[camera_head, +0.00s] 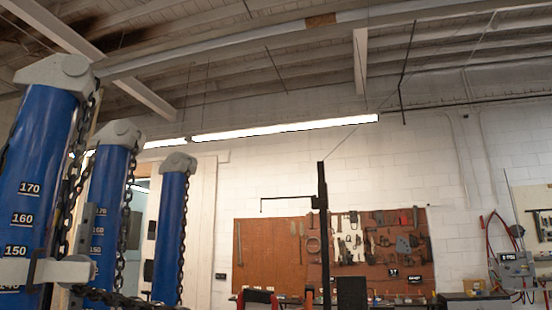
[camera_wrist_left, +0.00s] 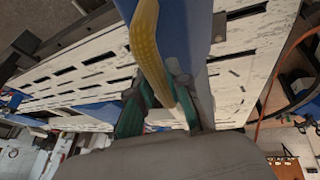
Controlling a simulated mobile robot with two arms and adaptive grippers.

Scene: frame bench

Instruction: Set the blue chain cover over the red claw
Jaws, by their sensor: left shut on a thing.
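In the left wrist view my left gripper (camera_wrist_left: 160,103) has its greenish finger pads on either side of a long piece. It is shut on this piece, which I take to be the blue chain cover (camera_wrist_left: 188,38), with a blue face and a curved yellow strip along it. The cover runs away from the fingers to the top edge of the view; its far end is out of frame. I cannot make out the red claw for certain in either view. Neither gripper shows in the head view, and my right gripper is not in view.
A pale slotted frame bench (camera_wrist_left: 85,75) lies below the gripper. In the head view, blue numbered posts (camera_head: 38,170) with dark chains (camera_head: 70,170) stand at the left. A tool board (camera_head: 385,250) hangs on the far wall. A small red object (camera_head: 257,296) shows at the bottom edge.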

